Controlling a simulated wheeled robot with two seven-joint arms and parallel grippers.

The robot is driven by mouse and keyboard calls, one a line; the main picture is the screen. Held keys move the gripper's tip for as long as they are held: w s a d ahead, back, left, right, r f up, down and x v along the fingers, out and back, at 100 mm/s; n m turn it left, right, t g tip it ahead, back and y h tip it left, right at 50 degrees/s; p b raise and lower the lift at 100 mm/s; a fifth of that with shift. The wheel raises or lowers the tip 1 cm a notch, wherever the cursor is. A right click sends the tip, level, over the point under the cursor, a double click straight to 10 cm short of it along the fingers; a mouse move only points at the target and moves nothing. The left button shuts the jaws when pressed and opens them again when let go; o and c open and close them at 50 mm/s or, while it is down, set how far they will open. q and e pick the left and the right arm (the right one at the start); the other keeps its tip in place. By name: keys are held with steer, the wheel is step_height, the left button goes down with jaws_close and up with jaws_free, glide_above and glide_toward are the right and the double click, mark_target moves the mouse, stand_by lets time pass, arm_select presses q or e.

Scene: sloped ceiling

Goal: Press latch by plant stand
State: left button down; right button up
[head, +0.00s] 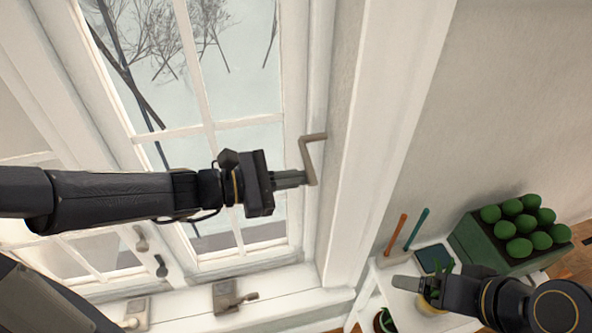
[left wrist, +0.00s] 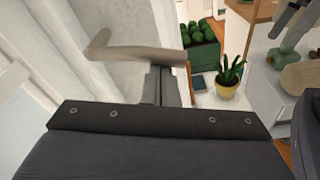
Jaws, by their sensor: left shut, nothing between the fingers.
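A bent grey-brown latch handle (head: 308,160) is on the right side of the tall window's white frame. It also shows in the left wrist view (left wrist: 130,53). My left gripper (head: 303,178) is shut and empty, its fingertips at the handle's lower part; whether they touch it is unclear. In the left wrist view the fingers (left wrist: 161,86) end just under the handle. The white plant stand (head: 372,290) is at lower right, with a potted plant that shows in the left wrist view (left wrist: 229,74). My right gripper (head: 406,284) is above the stand; its opening is unclear.
A green crate (head: 476,250) of round green items stands on the plant stand, near a dark blue flat object (head: 434,259). Other window hardware (head: 228,297) sits on the lower frame. The wall right of the window is bare.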

arm_select(q)
steer(key=shift+s+r, duration=0.2)
steer(key=shift+r, duration=0.2)
arm_select(e)
steer(key=shift+r, duration=0.35)
